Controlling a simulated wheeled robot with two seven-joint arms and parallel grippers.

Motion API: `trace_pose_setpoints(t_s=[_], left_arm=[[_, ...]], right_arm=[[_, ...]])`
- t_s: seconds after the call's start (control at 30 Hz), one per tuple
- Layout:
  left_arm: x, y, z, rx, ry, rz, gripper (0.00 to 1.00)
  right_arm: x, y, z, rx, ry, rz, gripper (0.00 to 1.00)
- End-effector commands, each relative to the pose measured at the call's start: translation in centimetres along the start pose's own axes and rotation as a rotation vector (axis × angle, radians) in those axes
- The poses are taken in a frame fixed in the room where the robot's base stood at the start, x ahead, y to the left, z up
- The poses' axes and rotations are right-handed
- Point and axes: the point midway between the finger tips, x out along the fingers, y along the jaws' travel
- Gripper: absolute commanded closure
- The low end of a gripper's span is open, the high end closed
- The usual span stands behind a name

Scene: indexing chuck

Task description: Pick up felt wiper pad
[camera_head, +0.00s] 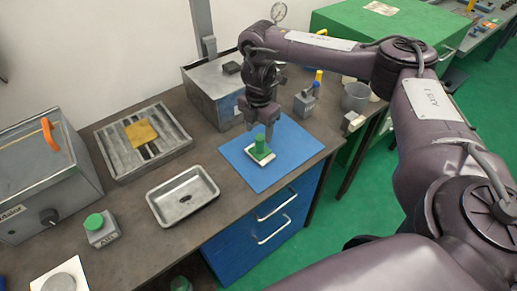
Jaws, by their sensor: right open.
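The felt wiper pad (259,155) looks like a pale square pad with an upright green handle (260,145). It lies flat on a blue mat (288,138) near the right end of the bench. My right gripper (260,135) points down over the pad, with its fingers at the top of the green handle. It is open. I cannot tell whether a finger touches the handle. My left gripper is not in view.
A shallow metal tray (205,197) lies left of the mat. A metal box (203,100) stands behind the mat, with a grey cup (355,97) to the right. A ribbed tray (105,150) holding a yellow piece and a green-button box (101,232) are further left.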

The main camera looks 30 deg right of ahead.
Motion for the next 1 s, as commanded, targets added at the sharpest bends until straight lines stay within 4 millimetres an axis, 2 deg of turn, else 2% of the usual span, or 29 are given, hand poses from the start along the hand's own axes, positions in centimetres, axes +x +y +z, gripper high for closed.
trace_pose_setpoints(t_s=[0.07,0.17,0.23,0.4,0.5,0.67,1.0], left_arm=[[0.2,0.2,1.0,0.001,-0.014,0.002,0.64],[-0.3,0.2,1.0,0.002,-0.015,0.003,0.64],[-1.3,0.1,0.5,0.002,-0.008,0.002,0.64],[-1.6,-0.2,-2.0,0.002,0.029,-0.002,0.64],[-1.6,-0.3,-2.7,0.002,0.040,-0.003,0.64],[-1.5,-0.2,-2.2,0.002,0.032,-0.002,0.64],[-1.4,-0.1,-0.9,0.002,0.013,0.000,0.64]], right_arm=[[1.0,-0.1,0.1,0.001,0.001,-0.001,0.46],[2.0,-0.3,0.2,0.001,0.000,-0.003,0.46],[2.8,-0.5,0.4,0.000,-0.002,-0.003,0.46],[5.0,-0.3,0.3,0.000,-0.001,0.000,0.46],[5.3,-0.3,0.3,0.000,-0.001,0.002,0.46],[5.3,-0.3,0.3,-0.001,-0.001,0.003,0.46],[5.3,-0.3,0.3,-0.001,-0.001,0.003,0.90]])
